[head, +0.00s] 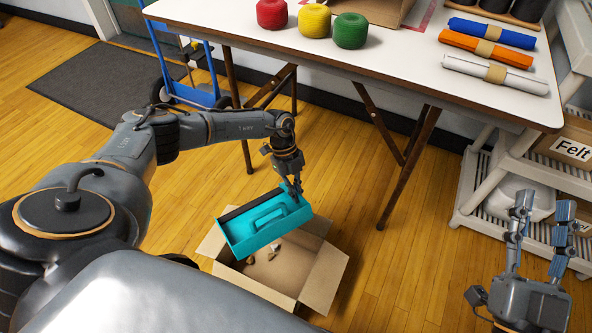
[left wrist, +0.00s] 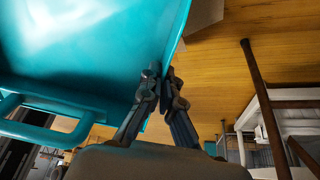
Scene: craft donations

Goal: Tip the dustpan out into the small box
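The teal dustpan (head: 240,240) hangs tilted over the open small cardboard box (head: 322,277) on the floor. It covers the back left part of the box in the head view. My left gripper (head: 293,188) is shut on the dustpan's right rim. The left wrist view shows the fingers (left wrist: 160,82) closed at the edge of the dustpan (left wrist: 90,45). A few small brown and pale scraps (head: 250,260) show inside or above the box below the dustpan; their exact height is unclear. My right gripper (head: 543,212) is open and empty at the lower right.
A white table (head: 400,45) stands behind, with red, yellow and green yarn (head: 313,20) and rolled felt (head: 487,46) on top. Its brown legs (head: 408,165) stand behind the box. A white shelf (head: 480,180) is at the right. A blue trolley (head: 195,95) stands at the back left.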

